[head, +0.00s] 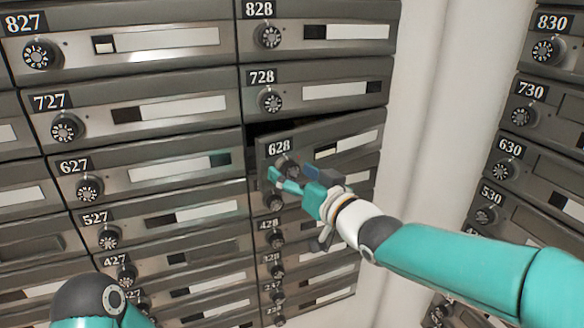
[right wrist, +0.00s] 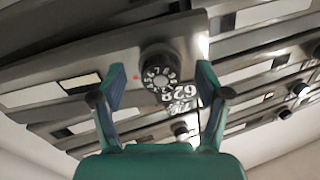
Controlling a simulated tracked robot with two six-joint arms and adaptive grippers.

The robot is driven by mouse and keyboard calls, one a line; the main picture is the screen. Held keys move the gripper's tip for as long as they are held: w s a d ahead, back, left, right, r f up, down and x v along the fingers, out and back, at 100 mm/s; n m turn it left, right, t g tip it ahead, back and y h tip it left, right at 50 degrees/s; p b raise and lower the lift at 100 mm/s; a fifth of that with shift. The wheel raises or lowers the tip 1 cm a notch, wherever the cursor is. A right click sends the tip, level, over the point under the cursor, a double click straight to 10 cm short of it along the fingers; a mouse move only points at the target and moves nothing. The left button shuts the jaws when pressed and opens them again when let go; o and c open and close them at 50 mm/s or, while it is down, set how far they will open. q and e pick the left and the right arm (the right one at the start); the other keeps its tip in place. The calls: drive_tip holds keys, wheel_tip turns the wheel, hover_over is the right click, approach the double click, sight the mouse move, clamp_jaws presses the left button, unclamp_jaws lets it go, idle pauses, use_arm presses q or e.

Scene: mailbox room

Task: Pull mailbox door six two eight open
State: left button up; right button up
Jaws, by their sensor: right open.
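Mailbox door 628 (head: 345,141) is a grey metal door with a number plate, a round dial and a light window strip. It stands ajar, with a dark gap along its left and top edges in the head view. My right gripper (head: 282,178) is at the dial of door 628, and its fingers partly hide the dial. In the right wrist view the fingers of the gripper (right wrist: 161,82) are apart on either side of the dial (right wrist: 160,75), with space visible on both sides. My left gripper is not in view.
Closed door 728 (head: 300,77) is directly above, and doors 627 (head: 150,168) and 727 (head: 165,103) are to the left. Another column of mailboxes (head: 545,130) stands at the right, beyond a pale wall strip (head: 450,90).

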drive_tip(key=shift+w+a, duration=0.2)
drive_tip(key=shift+w, duration=0.05)
drive_tip(key=shift+c, duration=0.3)
clamp_jaws()
